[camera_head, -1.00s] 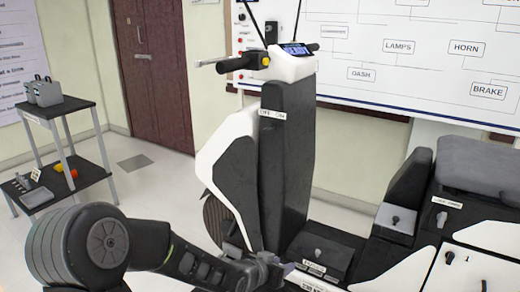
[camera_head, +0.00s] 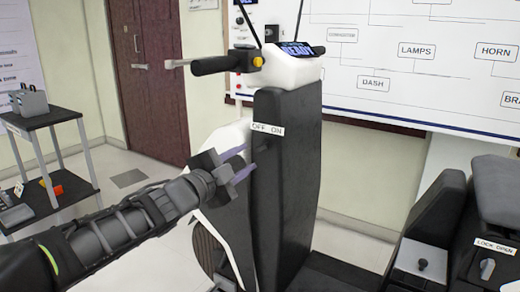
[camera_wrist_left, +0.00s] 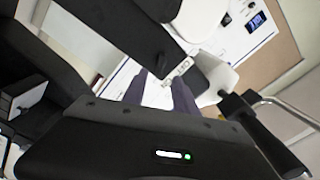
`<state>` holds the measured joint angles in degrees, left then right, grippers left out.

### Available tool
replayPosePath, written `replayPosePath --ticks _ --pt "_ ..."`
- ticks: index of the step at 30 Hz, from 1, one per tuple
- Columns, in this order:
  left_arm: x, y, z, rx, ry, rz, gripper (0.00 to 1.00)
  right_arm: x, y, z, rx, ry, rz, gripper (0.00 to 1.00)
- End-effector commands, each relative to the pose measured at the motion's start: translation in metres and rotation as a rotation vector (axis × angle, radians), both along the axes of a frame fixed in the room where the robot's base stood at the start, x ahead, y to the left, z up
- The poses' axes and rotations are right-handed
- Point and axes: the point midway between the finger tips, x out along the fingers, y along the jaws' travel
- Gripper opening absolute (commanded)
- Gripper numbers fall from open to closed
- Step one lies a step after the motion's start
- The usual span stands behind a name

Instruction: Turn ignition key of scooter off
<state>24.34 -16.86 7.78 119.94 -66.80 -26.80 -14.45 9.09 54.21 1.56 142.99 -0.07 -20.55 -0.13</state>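The scooter's dark front column (camera_head: 290,185) stands upright in the head view, with an "OFF ON" label (camera_head: 268,129) near its top. A small dark knob, perhaps the ignition key (camera_head: 262,149), shows faintly just below the label. The dashboard display (camera_head: 299,49) reads "READY". My left gripper (camera_head: 240,166) is open, with its two purplish fingers pointing at the column just below and left of the label. Its fingers also show in the left wrist view (camera_wrist_left: 160,92), apart, near the dark column (camera_wrist_left: 125,35). Contact with the key cannot be told. My right gripper is not in view.
The handlebar grip (camera_head: 222,65) and lever stick out left above my left gripper. A black seat section with a "LOCK OPEN" label (camera_head: 495,246) is at right. A shelf cart (camera_head: 45,125) stands far left. A wiring board (camera_head: 420,60) hangs behind.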

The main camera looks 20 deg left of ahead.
Motion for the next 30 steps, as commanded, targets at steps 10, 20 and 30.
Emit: replayPosePath --ticks 10,20,30 --pt "0.031 -0.004 -0.003 -0.003 0.002 -0.002 0.35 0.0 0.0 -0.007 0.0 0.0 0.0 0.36" --pt "0.074 -0.01 -0.001 -0.003 0.001 0.001 0.35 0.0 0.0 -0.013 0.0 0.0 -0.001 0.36" --pt "0.077 -0.011 0.0 -0.002 0.001 0.001 0.34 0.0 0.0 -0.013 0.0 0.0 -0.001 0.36"
